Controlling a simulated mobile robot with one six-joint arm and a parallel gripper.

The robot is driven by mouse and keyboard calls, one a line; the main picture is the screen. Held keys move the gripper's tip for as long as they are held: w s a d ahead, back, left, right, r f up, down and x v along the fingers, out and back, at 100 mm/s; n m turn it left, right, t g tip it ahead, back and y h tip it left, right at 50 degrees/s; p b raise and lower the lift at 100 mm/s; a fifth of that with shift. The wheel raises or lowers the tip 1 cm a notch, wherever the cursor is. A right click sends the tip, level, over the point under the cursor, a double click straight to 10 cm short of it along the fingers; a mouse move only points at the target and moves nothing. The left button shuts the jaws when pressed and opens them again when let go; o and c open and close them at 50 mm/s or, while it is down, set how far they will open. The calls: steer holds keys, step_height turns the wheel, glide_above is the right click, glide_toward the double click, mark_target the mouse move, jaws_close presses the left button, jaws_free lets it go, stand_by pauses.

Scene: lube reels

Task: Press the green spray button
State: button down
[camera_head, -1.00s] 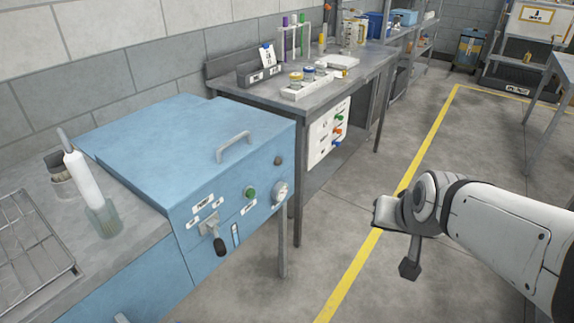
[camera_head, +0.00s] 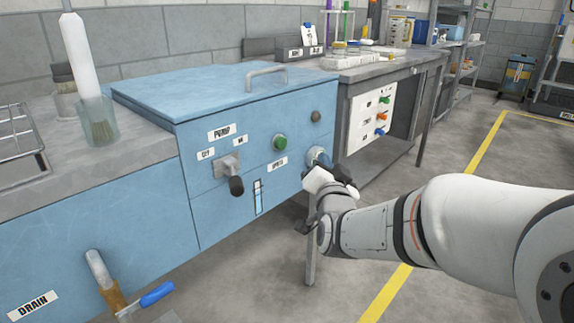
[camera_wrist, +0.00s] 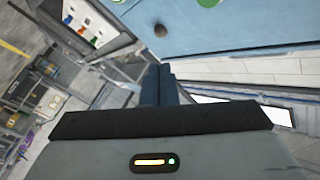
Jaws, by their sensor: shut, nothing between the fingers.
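The green spray button (camera_head: 280,143) sits on the front of the blue washer cabinet (camera_head: 225,165), above a small white label. In the wrist view the green button (camera_wrist: 208,2) is cut off by the top edge. My gripper (camera_head: 318,178) is to the right of the button and lower, in front of the cabinet's right end. It does not appear to touch the button. Its dark fingers show together in the wrist view (camera_wrist: 159,84), shut with nothing between them. My gripper partly hides the round gauge (camera_head: 318,154).
A black-handled pump lever (camera_head: 236,184) sticks out left of the button. A dark knob (camera_head: 316,116) is to its upper right. A workbench (camera_head: 400,65) with a panel of coloured valves (camera_head: 372,118) stands to the right. The floor in front is clear.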

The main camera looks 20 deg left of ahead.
mark_target(281, 143)
steer(key=shift+a+f, duration=0.15)
steer(key=shift+a, duration=0.15)
steer(key=w+a+p, duration=0.2)
steer(key=w+a, duration=0.1)
steer(key=a, duration=0.5)
steer(key=shift+w, duration=0.15)
steer(key=shift+a, duration=0.1)
stand_by(2.1)
steer(key=shift+w+a, duration=0.1)
steer(key=shift+a, duration=0.25)
